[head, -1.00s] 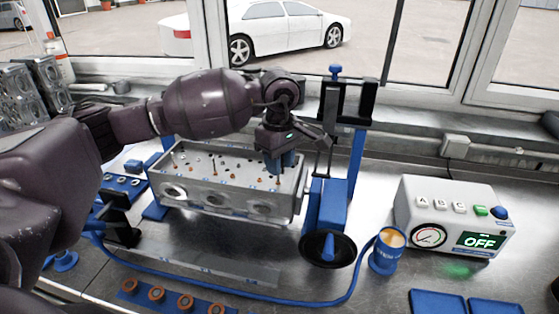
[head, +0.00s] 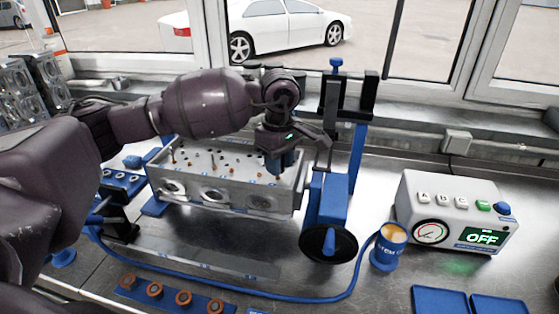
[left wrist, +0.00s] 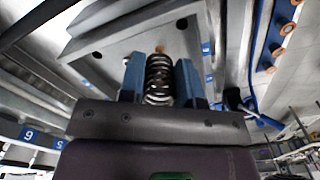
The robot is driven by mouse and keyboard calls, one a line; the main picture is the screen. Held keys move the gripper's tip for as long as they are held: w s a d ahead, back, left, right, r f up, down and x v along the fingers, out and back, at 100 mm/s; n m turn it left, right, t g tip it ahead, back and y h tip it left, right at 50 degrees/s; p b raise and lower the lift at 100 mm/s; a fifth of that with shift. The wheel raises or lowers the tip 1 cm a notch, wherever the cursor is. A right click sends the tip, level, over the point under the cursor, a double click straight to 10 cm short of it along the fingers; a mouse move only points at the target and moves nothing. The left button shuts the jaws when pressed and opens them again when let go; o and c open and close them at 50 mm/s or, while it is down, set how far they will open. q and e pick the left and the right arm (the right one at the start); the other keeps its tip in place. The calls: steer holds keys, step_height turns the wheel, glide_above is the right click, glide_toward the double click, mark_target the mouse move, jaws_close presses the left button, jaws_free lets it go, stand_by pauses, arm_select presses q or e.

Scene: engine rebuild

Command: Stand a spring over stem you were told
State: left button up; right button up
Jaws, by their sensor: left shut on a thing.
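My left gripper (head: 281,164) points down over the right end of the grey cylinder head (head: 221,197). Its blue fingers are shut on a dark coil spring (left wrist: 159,82), clear between them in the left wrist view. An orange-brown tip (left wrist: 160,49) shows just beyond the spring's far end, in line with it. I cannot tell whether the spring is around that stem or only above it. Other thin stems (head: 173,155) stand upright on the head's top face. My right gripper is not in view.
A blue press-like fixture with a black handwheel (head: 328,246) stands close right of the head. A blue cup (head: 387,250) and a control box reading OFF (head: 456,212) are further right. A blue strip with several orange-brown rings (head: 155,290) lies in front.

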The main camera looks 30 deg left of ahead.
arm_select(q)
steer(key=shift+f+b, duration=0.65)
steer(key=shift+f, duration=0.35)
stand_by(0.4)
steer(key=o, duration=1)
